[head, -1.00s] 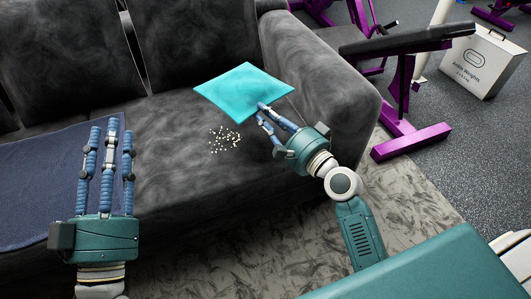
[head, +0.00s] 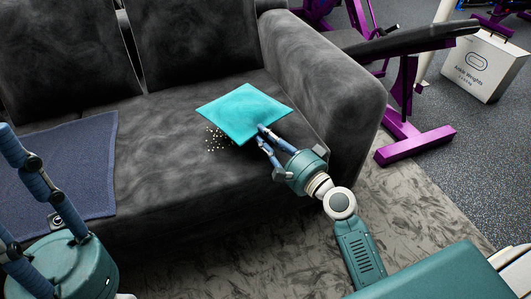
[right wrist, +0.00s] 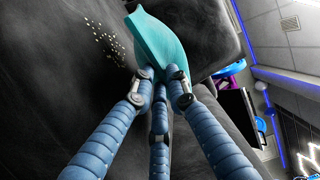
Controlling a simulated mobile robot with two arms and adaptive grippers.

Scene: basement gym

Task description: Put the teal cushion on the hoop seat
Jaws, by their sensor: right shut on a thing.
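The teal cushion (head: 243,113) is a thin square over the right part of the sofa seat in the head view. My right gripper (head: 263,136) is shut on its near edge. The right wrist view shows the fingers (right wrist: 160,85) meeting at the cushion's end (right wrist: 157,38). The cushion looks held above the seat, but the gap is hard to judge. My left gripper (head: 40,195) is at the lower left, partly cut off; its fingers are spread, with nothing seen between them. I cannot make out a hoop seat in these views.
White crumbs (head: 214,141) lie on the dark grey sofa (head: 165,175) beside the cushion. A navy cloth (head: 90,165) covers the seat's left. The sofa arm (head: 335,90), purple gym equipment (head: 415,145) and a white weights box (head: 483,65) are to the right.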

